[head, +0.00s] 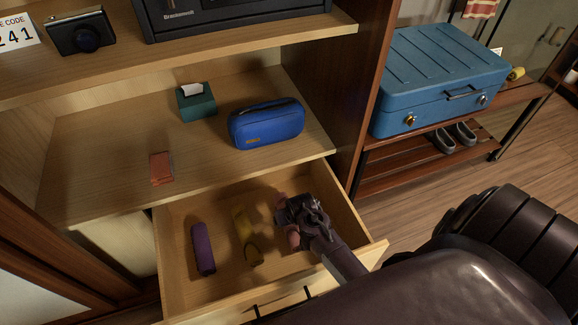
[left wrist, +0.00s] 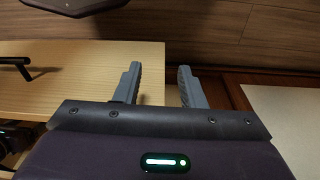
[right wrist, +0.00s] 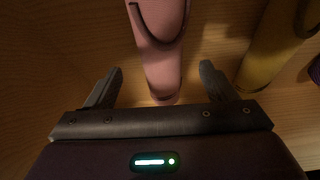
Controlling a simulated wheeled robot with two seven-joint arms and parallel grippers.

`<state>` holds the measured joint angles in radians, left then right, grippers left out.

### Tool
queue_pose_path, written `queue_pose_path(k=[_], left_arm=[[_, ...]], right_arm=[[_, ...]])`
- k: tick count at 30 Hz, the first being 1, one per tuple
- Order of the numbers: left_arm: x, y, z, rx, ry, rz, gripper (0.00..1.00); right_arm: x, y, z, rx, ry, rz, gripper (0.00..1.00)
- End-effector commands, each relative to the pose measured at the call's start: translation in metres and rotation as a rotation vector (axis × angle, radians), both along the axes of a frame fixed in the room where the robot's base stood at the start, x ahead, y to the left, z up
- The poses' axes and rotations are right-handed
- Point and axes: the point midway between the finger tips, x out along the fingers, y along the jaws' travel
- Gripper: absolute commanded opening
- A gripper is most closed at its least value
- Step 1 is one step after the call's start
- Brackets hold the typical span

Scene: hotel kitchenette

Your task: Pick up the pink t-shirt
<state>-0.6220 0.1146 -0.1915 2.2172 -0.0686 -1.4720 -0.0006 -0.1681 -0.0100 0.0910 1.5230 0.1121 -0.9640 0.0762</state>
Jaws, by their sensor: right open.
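The pink t-shirt is a rolled bundle in the open drawer. In the head view my right gripper covers most of it, and its near end (head: 293,239) shows. In the right wrist view the pink roll (right wrist: 162,62) lies between the fingers of my right gripper (right wrist: 161,67). That gripper (head: 299,213) is open, with a gap on each side of the roll. My left gripper (left wrist: 158,68) is open and empty in its wrist view, near a light wooden panel with a dark handle. It is outside the head view.
The drawer (head: 178,296) also holds a yellow roll (head: 243,230) and a purple roll (head: 203,248). On the shelf above are a blue pouch (head: 266,124), a green box (head: 196,102) and a reddish packet (head: 161,168). A blue suitcase (head: 440,78) stands on the rack at right.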

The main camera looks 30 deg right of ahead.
Motion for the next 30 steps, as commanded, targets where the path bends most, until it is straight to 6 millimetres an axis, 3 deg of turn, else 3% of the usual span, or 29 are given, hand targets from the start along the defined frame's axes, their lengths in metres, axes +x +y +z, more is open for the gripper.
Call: queue_pose_path(k=[3, 8, 18, 30], left_arm=[[0.004, -0.009, -0.009, -0.024, -0.045, -0.018, 0.36], [0.01, -0.02, -0.013, -0.054, -0.107, -0.041, 0.36], [0.012, -0.024, -0.011, -0.065, -0.13, -0.048, 0.36], [0.012, -0.024, -0.012, -0.065, -0.13, -0.047, 0.36]], right_arm=[[0.003, 0.0, -0.022, 0.001, 0.002, 0.0, 0.78], [0.01, -0.002, -0.042, 0.001, 0.001, 0.001, 0.78], [0.012, -0.002, -0.046, 0.001, 0.001, 0.001, 0.77], [0.012, -0.002, -0.045, 0.001, 0.0, 0.001, 0.26]])
